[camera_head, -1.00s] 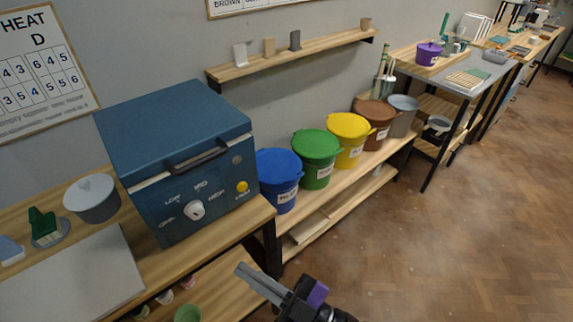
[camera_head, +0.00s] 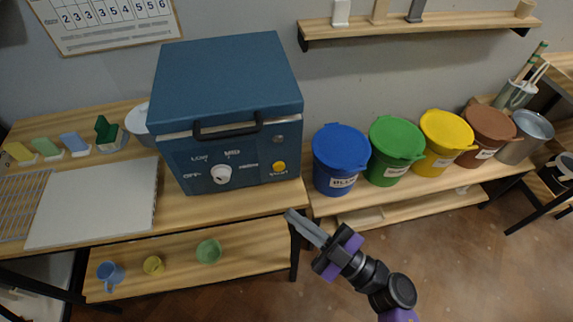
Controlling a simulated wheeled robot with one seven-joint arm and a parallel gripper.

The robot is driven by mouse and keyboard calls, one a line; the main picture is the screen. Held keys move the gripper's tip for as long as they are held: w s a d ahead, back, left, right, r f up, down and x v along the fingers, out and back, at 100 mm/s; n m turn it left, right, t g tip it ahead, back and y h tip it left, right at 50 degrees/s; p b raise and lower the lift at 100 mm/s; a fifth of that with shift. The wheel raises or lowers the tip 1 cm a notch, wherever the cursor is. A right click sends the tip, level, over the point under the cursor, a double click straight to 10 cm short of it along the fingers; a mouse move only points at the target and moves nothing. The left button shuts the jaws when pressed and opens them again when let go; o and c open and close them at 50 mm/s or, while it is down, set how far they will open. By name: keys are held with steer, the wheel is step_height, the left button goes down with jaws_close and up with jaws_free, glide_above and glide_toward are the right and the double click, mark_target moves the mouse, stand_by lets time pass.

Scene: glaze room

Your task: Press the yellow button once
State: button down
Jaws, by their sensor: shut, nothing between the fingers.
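The yellow button (camera_head: 279,167) is on the lower right of the front of a blue kiln-like box (camera_head: 228,85), with a small label under it. A white knob (camera_head: 221,174) sits to its left, among the markings OFF, LOW, MID and HIGH. My gripper (camera_head: 292,215) is shut and empty. It appears below and slightly right of the button in the picture, apart from it, with its fingers pointing up and left. Nothing hides the button.
The box stands on a wooden table (camera_head: 178,208) with a black handle (camera_head: 228,129) on its front. A white board (camera_head: 95,203) lies to the left. Lidded buckets, such as the blue one (camera_head: 340,160), line a bench to the right. Open floor lies in front.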

mark_target(279, 167)
steer(key=w+b, duration=0.1)
steer(key=w, duration=0.1)
steer(key=w+a+b, duration=0.1)
steer(key=w, duration=0.1)
steer(key=w+a+b, duration=0.1)
steer(key=w, duration=0.2)
steer(key=shift+a, duration=0.1)
steer(key=shift+w+a, duration=0.25)
steer(key=shift+w, duration=0.45)
stand_by(1.7)
steer(key=shift+w+a, duration=0.1)
steer(key=shift+w, duration=0.3)
steer(key=shift+w+a, duration=0.1)
steer(key=shift+w, duration=0.3)
stand_by(0.7)
steer(key=shift+s, duration=0.1)
steer(key=shift+s+d+p, duration=0.25)
steer(key=shift+s+p, duration=0.25)
steer(key=shift+s, duration=0.2)
